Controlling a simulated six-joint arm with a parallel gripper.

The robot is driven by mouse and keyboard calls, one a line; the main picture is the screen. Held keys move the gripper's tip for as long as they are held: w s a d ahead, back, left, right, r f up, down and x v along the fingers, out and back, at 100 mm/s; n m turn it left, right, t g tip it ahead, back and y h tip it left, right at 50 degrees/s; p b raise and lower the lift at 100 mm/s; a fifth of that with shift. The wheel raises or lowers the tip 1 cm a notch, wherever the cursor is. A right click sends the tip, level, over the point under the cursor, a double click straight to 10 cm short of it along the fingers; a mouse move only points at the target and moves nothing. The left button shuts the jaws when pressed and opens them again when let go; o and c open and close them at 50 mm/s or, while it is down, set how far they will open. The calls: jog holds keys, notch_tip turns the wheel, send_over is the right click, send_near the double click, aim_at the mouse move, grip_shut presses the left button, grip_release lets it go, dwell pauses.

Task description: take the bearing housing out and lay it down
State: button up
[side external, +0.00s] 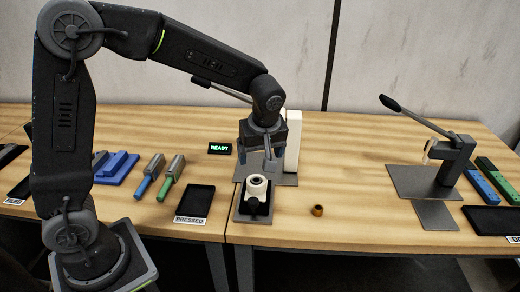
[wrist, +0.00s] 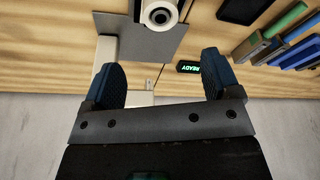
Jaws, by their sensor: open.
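The bearing housing (side external: 258,187), a white round body with a dark central bore, sits upright in a small dark fixture (side external: 240,213) near the middle of the table. In the wrist view the housing (wrist: 160,12) is cut by the top edge, beyond my fingertips. My gripper (side external: 258,168) points down above and slightly behind the housing, apart from it. In the wrist view my gripper (wrist: 162,72) has its two blue-padded fingers wide apart with nothing between them.
A white column (side external: 292,150) stands close behind my gripper. An empty black tray labelled PRESSED (side external: 194,201) lies left of the fixture. A small brass ring (side external: 318,210) lies to the right. A lever press (side external: 450,160) stands further right. A READY display (side external: 220,148) is at the back.

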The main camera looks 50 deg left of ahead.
aim_at(256, 179)
jog(key=x, duration=1.3)
jog(key=shift+d, duration=0.1)
jog(key=c, duration=1.2)
jog(key=o, duration=0.5)
jog(key=c, duration=0.5)
jog(key=shift+r, duration=0.1)
jog(key=shift+r, duration=0.65)
jog(key=shift+r, duration=0.35)
